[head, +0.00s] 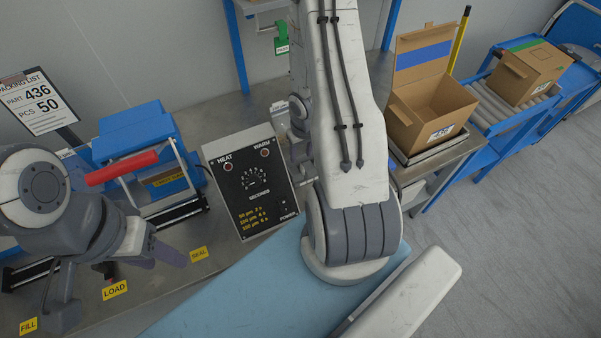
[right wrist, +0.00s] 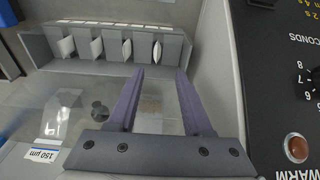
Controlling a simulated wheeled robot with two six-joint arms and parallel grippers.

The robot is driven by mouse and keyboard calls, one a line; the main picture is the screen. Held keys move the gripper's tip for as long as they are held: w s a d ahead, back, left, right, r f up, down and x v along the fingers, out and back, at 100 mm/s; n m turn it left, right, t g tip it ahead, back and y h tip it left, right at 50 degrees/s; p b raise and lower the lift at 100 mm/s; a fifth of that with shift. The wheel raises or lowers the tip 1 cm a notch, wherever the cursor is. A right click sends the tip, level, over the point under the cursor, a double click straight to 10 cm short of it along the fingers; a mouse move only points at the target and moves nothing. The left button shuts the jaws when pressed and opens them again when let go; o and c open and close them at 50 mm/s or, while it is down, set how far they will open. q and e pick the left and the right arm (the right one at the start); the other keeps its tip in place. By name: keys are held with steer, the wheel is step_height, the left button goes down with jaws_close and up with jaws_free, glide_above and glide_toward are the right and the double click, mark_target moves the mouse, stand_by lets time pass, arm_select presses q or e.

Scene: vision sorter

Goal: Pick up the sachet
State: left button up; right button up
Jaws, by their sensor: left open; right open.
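In the right wrist view, my right gripper (right wrist: 160,72) is open, its two purple fingers pointing at a grey slotted rack (right wrist: 110,24). Small white pieces (right wrist: 97,46) show in several of its slots. A pale see-through patch (right wrist: 150,118) shows between the fingers, and a clear surface extends left towards a "150 µm" label (right wrist: 42,155). I cannot tell which of these is the sachet. Nothing is clearly gripped. My left gripper (head: 118,283) is open and empty above the FILL and LOAD labels.
The black HEAT/WARM panel (head: 252,183) stands close beside my right arm; it also shows in the right wrist view (right wrist: 285,80). A blue sealer (head: 140,133) with a red handle (head: 122,167) is at left.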

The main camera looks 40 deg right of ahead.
mark_target(303, 166)
steer(key=f+b, duration=0.1)
steer(key=f, duration=0.1)
steer(key=f+b, duration=0.2)
steer(key=f, duration=0.1)
steer(key=shift+s+d+f+b, duration=0.1)
steer(key=shift+d+f+b, duration=0.2)
steer(key=shift+d, duration=0.05)
steer(key=shift+f, duration=0.5)
steer(key=shift+r, duration=0.1)
jaws_close()
